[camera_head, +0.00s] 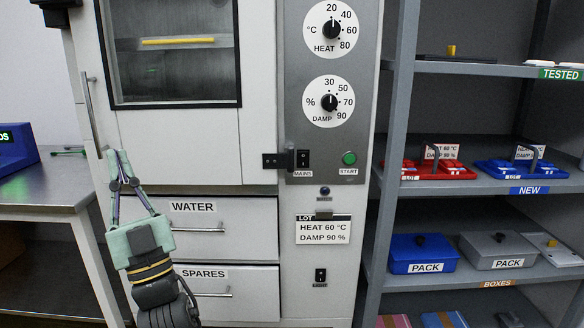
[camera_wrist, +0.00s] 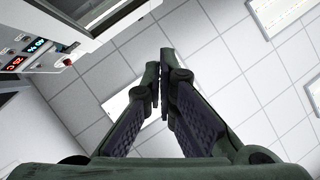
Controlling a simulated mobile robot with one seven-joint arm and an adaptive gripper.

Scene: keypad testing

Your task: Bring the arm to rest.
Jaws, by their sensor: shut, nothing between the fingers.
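My gripper (camera_head: 118,157) points upward at the lower left of the head view, in front of the white cabinet (camera_head: 188,148). Its pale green fingers meet at the tips, with nothing between them. The tips show just beside the lower end of the vertical door handle (camera_head: 91,110); I cannot tell whether they touch it. In the wrist view the dark fingers (camera_wrist: 165,62) also come together at the tips, against the tiled ceiling (camera_wrist: 235,75). My wrist hangs below the gripper, in front of the left side of the drawers (camera_head: 222,245).
A metal table (camera_head: 50,190) with a blue bin (camera_head: 18,165) stands at left. The control panel (camera_head: 328,95) has two dials and a green START button (camera_head: 349,158). A grey shelf unit (camera_head: 395,130) holds trays and boxes at right. A red-and-blue display (camera_wrist: 22,55) shows in the wrist view.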

